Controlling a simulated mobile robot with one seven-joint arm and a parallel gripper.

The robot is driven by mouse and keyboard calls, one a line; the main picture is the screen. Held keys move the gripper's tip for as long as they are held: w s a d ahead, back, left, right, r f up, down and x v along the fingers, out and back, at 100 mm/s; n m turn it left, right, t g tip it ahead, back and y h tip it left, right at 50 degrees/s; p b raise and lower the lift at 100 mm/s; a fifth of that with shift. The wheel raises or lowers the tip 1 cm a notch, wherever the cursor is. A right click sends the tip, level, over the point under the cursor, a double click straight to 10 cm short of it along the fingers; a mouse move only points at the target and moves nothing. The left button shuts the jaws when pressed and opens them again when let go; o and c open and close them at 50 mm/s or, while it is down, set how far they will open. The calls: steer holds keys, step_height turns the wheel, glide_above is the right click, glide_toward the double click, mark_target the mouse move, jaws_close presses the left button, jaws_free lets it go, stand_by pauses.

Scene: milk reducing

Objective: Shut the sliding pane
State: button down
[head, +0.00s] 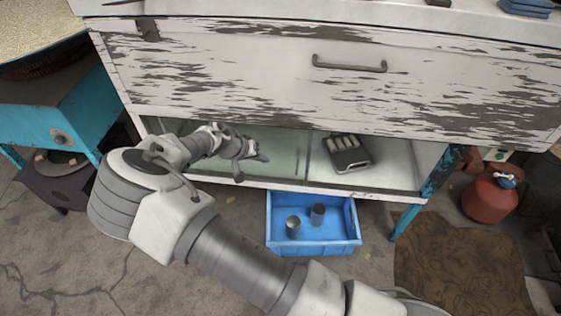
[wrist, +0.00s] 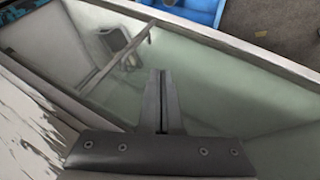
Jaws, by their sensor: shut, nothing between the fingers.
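The sliding pane (head: 283,150) is greenish glass. In the head view it spans the left and middle part of the low compartment under the white cabinet. Its right edge bar (head: 303,158) stands near the middle of the opening, and the right part looks uncovered. In the wrist view the pane (wrist: 215,85) fills much of the picture, with the edge bar (wrist: 112,65) running diagonally. My gripper (head: 262,157) is in front of the pane, left of the edge bar. In the wrist view its fingers (wrist: 161,75) are together and empty. I cannot tell whether they touch the glass.
A dark metal box with pale rolls (head: 347,153) lies in the compartment's right part. A blue crate (head: 314,247) with two cans stands on the floor below. A red gas bottle (head: 490,195) stands at right. A drawer handle (head: 349,66) juts out above.

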steer(key=b, duration=0.2)
glide_toward(288, 163)
step_height(288, 163, down, 2)
steer(key=s, duration=0.1)
steer(key=shift+w+d+f+b, duration=0.15)
steer(key=shift+d+b, duration=0.1)
steer(key=shift+d, duration=0.85)
steer(key=shift+w+d+b, duration=0.15)
steer(key=shift+d+b, duration=0.05)
steer(key=shift+d, duration=0.85)
